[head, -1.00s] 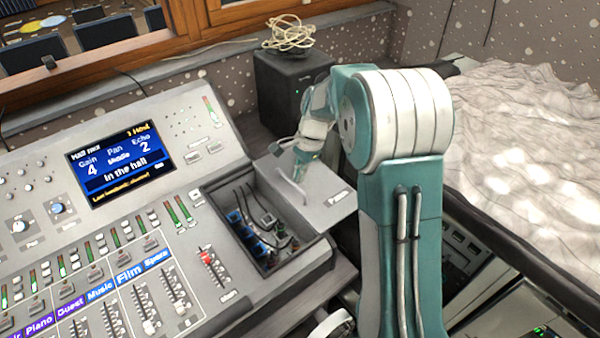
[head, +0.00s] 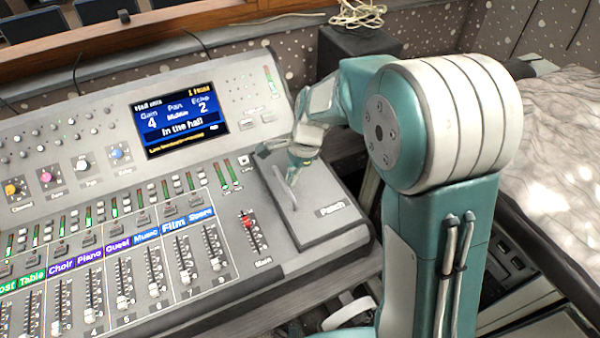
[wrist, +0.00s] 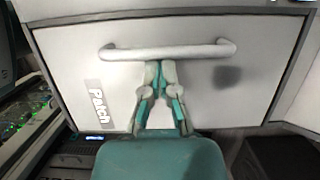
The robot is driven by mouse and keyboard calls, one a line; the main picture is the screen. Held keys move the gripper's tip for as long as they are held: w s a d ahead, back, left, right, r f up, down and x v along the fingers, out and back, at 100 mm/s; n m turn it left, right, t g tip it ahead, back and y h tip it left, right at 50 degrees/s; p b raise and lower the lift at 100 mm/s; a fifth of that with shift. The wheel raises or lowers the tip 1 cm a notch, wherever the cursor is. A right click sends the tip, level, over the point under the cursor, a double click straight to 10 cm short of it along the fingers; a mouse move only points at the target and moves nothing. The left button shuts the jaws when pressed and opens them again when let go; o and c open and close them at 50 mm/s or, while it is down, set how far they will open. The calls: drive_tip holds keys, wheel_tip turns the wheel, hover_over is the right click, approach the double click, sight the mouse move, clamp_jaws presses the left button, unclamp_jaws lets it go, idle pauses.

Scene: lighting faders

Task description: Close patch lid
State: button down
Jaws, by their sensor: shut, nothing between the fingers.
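The patch lid (head: 325,190) is a flat grey panel marked "Patch" at the right end of the mixing desk. It lies down over the patch compartment, and the cables inside are hidden. I cannot tell whether it is fully flush. A pale bar handle (head: 285,190) is on its upper face. My gripper (head: 293,172) is shut and empty, low over the lid beside the handle. In the wrist view, the shut fingertips (wrist: 161,65) are just below the middle of the handle (wrist: 168,50), in front of the lid face (wrist: 215,100). I cannot tell whether they touch it.
The desk's faders (head: 150,270) and lit screen (head: 180,123) are left of the lid. A red fader (head: 247,221) is close to its left edge. A dark speaker (head: 350,45) with coiled cable stands behind. A bed-like surface (head: 565,130) is at the right.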

sight(305, 185)
drive_tip(key=shift+a, duration=0.1)
drive_tip(key=v, duration=1.2)
drive_tip(key=s+d+r+n+t+h, duration=0.1)
drive_tip(key=s+d+n+t, duration=0.1)
drive_tip(key=s, duration=0.5)
drive_tip(key=s+d+r+n+t+h, duration=0.1)
drive_tip(key=s+d+r+n+t, duration=0.1)
drive_tip(key=s+d+n, duration=0.3)
drive_tip(key=s+d+r+n+t+h, duration=0.1)
drive_tip(key=s+d+r+n+t, duration=0.1)
drive_tip(key=s+n, duration=0.4)
drive_tip(key=s+d+t, duration=0.1)
drive_tip(key=s+d, duration=0.1)
drive_tip(key=s, duration=0.2)
drive_tip(key=shift+n, duration=0.3)
